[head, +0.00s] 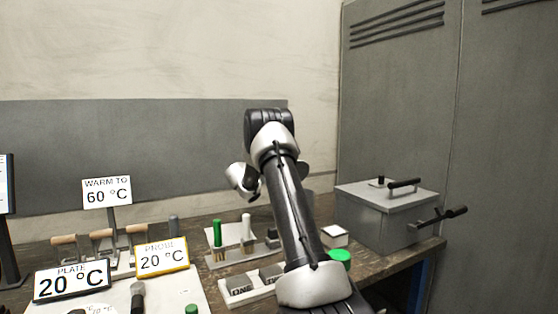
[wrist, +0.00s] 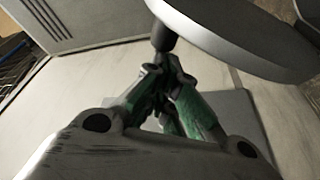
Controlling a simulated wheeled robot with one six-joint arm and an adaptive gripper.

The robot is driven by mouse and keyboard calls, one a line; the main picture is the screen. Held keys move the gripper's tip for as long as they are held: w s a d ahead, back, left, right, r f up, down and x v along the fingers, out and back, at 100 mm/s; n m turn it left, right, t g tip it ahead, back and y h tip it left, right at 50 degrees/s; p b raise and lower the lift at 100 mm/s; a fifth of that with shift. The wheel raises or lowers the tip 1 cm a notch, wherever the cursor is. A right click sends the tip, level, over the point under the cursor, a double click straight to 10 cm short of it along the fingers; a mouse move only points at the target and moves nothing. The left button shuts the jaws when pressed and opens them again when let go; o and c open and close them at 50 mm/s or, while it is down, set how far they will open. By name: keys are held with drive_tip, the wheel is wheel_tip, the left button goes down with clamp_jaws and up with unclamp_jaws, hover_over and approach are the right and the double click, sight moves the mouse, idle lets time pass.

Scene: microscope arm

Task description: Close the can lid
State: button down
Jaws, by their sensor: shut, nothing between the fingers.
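A large round grey disc with a pale rim (wrist: 235,40), which looks like the can lid, fills the upper right of the wrist view. A short black knob or rod (wrist: 164,36) shows at its left edge, just beyond my fingertips. My gripper (wrist: 160,72) is shut with nothing between its green-sided fingers. Its tips are close to the black piece; whether they touch it I cannot tell. In the head view my arm hides the gripper. A grey edge (head: 308,204) behind the arm may be the can; most of it is hidden.
A grey metal box (head: 388,213) with black handles stands at the right of the bench. A small white box (head: 334,236) and a green round cap (head: 340,256) lie near my arm. Sign stands, wooden-handled tools and a rack with a green-topped tube (head: 217,233) crowd the left.

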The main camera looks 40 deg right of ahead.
drive_tip(key=s+m, duration=0.1)
drive_tip(key=s+m+g, duration=0.1)
drive_tip(key=s+a+m+h, duration=0.1)
drive_tip(key=s+m, duration=0.1)
drive_tip(key=shift+f, duration=0.25)
drive_tip(key=shift+s+a+f+m+g, duration=0.1)
drive_tip(key=shift+s+f+m+g, duration=0.15)
drive_tip(key=shift+s+m+g, duration=0.55)
drive_tip(key=shift+s+a+f+m, duration=0.2)
drive_tip(key=shift+s+f+m, duration=0.15)
drive_tip(key=shift+s, duration=0.3)
drive_tip(key=shift+r, duration=0.1)
